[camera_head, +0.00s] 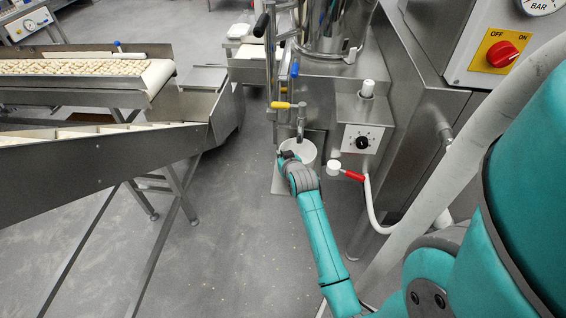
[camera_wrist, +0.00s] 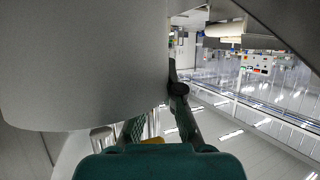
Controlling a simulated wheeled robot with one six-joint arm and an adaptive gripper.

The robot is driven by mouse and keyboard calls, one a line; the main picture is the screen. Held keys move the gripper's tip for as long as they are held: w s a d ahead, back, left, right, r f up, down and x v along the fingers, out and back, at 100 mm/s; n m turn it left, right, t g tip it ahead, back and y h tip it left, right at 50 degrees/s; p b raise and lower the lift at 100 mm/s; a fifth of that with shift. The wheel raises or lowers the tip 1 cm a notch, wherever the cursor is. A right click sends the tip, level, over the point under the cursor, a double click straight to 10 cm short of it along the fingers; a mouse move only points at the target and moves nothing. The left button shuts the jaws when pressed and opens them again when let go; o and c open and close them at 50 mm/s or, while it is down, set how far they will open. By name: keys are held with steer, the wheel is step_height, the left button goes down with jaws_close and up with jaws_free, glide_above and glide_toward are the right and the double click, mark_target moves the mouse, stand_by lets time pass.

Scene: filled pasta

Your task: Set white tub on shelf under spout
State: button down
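The white tub (camera_head: 300,149) stands upright under the metal spout (camera_head: 300,128) in the head view. Below it is a small light-grey shelf (camera_head: 281,184), partly covered by the tub and my arm; I cannot tell whether the tub's base touches it. My gripper (camera_head: 286,157) is at the tub's near left side. In the wrist view the tub's pale wall (camera_wrist: 85,60) fills the upper left. One finger of my gripper (camera_wrist: 160,105) runs along the tub's edge, and the other passes behind its wall. The fingers appear closed on the tub's wall; their contact is partly hidden.
A dial box (camera_head: 362,139) and a red-handled valve (camera_head: 352,175) with a white hose are right of the tub. Yellow and blue handles (camera_head: 281,105) are above. A conveyor (camera_head: 90,80) with pasta is at left. Open floor (camera_head: 225,220) lies between.

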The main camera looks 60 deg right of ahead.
step_height(320, 180, down, 3)
steer(key=shift+f, duration=0.15)
steer(key=shift+s+f, duration=0.2)
steer(key=shift+f, duration=0.15)
steer(key=c, duration=1.3)
jaws_free()
